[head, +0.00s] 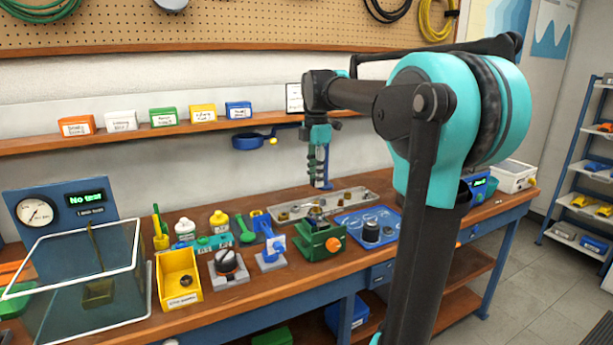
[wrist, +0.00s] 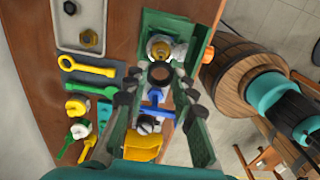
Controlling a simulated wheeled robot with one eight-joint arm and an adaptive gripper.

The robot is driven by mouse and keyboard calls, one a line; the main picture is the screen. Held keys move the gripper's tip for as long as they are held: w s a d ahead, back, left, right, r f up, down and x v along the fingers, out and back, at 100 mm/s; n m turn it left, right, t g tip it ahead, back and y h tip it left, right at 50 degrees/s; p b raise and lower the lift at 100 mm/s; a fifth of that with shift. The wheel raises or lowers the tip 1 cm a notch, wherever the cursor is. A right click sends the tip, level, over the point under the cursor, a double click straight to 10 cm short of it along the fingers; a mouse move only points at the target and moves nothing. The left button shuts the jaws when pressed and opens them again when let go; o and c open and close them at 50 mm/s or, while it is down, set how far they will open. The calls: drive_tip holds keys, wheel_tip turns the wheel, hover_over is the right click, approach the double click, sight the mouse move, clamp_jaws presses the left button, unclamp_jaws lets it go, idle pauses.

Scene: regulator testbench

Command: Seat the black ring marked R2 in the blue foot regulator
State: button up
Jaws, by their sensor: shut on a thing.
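My gripper (head: 322,186) hangs fingers-down above the back of the bench, near the green vise. In the wrist view my gripper (wrist: 160,88) is shut on a dark ring (wrist: 160,74) held between its fingertips; no R2 mark is legible. A blue piece on a grey base (head: 270,252) stands left of the vise and shows as a blue T shape in the wrist view (wrist: 153,108). I cannot tell whether it is the blue foot regulator. The green vise (head: 322,246) has a brass and pale metal part in it (wrist: 160,47), just beyond the held ring.
A grey tray (head: 288,217) with brass parts lies behind the vise. A blue mat (head: 350,222) with black round parts lies right of it. A grey block with a black knob (head: 228,262) and a yellow bin (head: 180,277) stand left. A wooden barrel (wrist: 232,78) stands beside the bench.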

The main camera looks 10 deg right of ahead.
drive_tip(key=shift+d+f, duration=0.15)
drive_tip(key=shift+f, duration=1.95)
drive_tip(key=shift+f, duration=2)
idle(1.5)
drive_tip(key=o, duration=0.9)
drive_tip(key=shift+c, duration=0.2)
drive_tip(key=shift+o, duration=0.6)
drive_tip(key=o, duration=0.4)
drive_tip(key=shift+c, duration=0.2)
drive_tip(key=shift+r, duration=0.1)
drive_tip(key=shift+r, duration=3.9)
